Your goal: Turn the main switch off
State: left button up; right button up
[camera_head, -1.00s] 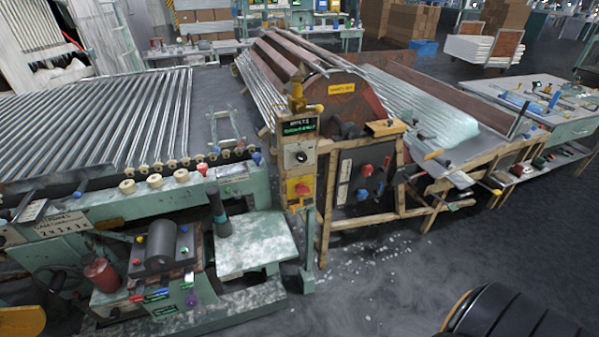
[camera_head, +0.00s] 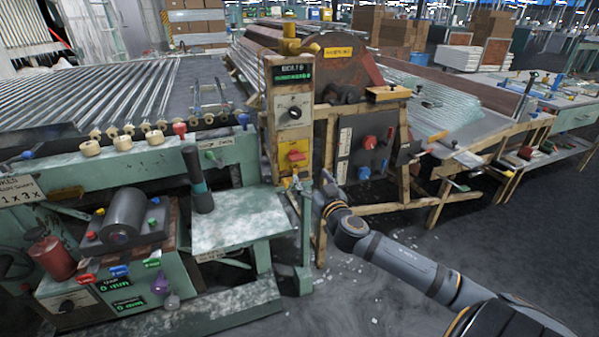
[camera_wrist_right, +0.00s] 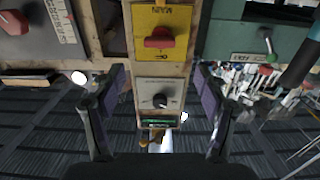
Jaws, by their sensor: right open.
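The main switch is a red handle (camera_head: 296,156) on a yellow plate on a narrow upright control post (camera_head: 271,125). In the right wrist view, which is upside down, the red handle (camera_wrist_right: 160,38) lies crosswise on the yellow plate marked MAIN. My right gripper (camera_wrist_right: 160,80) is open and empty there, its two fingers either side of the post, with the handle beyond the tips. In the head view my right gripper (camera_head: 326,188) is small, just right of and below the switch, apart from it as far as I can tell. My left gripper is not in view.
A black rotary knob (camera_head: 294,113) sits above the switch on the same post. A dark panel with a red knob (camera_head: 370,142) stands to the right. A green side table (camera_head: 235,232) is at lower left, with a thin green post (camera_head: 304,225) beside it. Floor is clear at lower right.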

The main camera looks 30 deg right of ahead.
aim_at(299, 160)
jog(key=x, duration=0.9)
jog(key=shift+w+d+r, duration=0.1)
jog(key=shift+d, duration=0.05)
jog(key=shift+w+d, duration=0.1)
jog(key=shift+w, duration=0.55)
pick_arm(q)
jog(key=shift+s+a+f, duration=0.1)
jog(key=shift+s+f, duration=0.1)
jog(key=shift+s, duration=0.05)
pick_arm(e)
jog(key=shift+c, duration=0.2)
jog(key=c, duration=1.1)
